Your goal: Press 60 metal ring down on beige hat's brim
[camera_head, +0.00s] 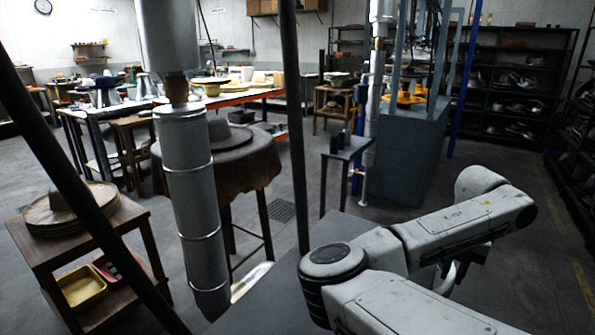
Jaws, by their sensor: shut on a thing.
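A stack of beige-brown wide-brimmed hats (70,207) sits on a wooden stand at the left. A grey-looking hat (230,134) lies on a round draped table in the middle left. I cannot make out a ring marked 60 in this view. A pale, shiny curved piece (252,279) shows low in the picture behind a metal column, mostly hidden, and I cannot tell what it is. My arm reaches across the lower right, and its end bends down behind its own links. My gripper is not in view, so what it holds is hidden.
The wooden stand (97,232) carries a yellow bin (82,287) and a red bin (108,268) on its lower shelf. A small dark side table (347,150) and a blue-grey machine (407,150) stand beyond my arm. Open floor lies around the round table (262,165).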

